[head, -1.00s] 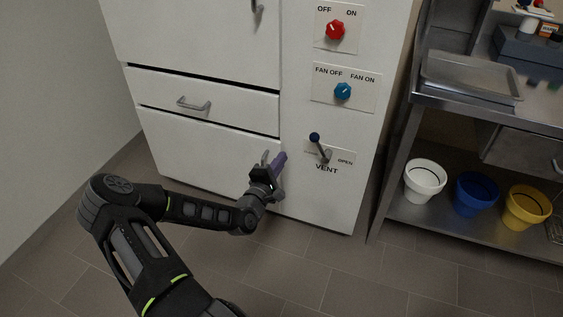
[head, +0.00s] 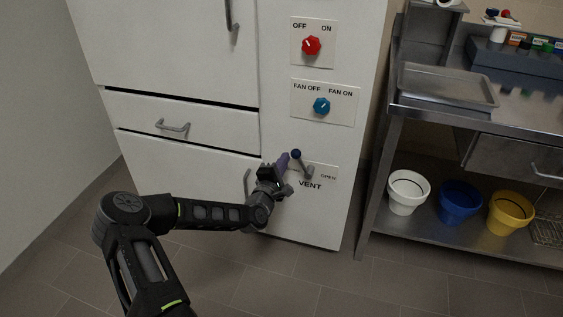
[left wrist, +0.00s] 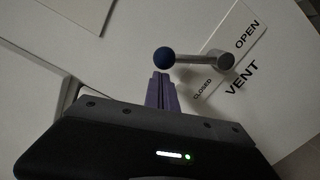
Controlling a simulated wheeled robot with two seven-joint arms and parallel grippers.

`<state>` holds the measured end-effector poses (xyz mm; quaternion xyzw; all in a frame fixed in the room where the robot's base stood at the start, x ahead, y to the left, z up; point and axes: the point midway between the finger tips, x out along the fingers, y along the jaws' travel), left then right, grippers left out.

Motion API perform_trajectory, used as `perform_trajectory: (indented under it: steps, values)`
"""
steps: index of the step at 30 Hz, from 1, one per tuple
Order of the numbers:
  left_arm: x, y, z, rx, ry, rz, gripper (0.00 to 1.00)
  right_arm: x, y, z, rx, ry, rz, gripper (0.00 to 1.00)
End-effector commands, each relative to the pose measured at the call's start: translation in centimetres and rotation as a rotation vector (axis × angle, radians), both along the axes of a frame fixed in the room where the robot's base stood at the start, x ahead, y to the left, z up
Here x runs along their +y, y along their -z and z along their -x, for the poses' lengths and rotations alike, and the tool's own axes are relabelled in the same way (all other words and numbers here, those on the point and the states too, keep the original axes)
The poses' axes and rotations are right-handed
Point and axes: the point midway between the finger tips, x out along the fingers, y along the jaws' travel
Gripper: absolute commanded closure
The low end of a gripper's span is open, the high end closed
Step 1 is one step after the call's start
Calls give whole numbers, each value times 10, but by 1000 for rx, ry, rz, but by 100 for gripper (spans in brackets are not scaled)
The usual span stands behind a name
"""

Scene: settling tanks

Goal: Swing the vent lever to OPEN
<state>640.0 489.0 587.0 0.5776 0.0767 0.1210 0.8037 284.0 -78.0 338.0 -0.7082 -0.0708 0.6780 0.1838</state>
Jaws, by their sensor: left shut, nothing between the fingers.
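The vent lever (head: 301,163) is a metal arm with a dark blue ball knob, mounted on the white cabinet's lower right panel. In the head view it tilts up and to the left, away from the OPEN label (head: 328,177). In the left wrist view the lever (left wrist: 195,58) points toward the left, with its ball just beyond my fingertips. The CLOSED label (left wrist: 203,89) shows there too. My left gripper (head: 283,160) has purple fingers, shut and empty, just left of the knob. It also shows in the left wrist view (left wrist: 161,78). I cannot tell whether it touches the knob. My right gripper is not in view.
Above the lever are a blue fan knob (head: 321,106) and a red knob (head: 311,46). A door handle (head: 247,184) stands out close to my left gripper. A steel bench (head: 440,113) with white, blue and yellow pots below stands at the right.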

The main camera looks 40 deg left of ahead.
Motion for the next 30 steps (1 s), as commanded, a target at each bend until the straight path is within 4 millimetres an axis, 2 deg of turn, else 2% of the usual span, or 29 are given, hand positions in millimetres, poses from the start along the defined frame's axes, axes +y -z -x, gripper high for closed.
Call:
perform_trajectory:
  steps: [14, 20, 30]
  values:
    - [-5, -7, -2, 23, 3, -67, 100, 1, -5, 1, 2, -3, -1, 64]
    - [-15, -16, -5, 59, 5, -177, 100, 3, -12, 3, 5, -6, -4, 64]
    - [-40, -30, -14, 156, 5, -457, 100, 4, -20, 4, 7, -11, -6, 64]
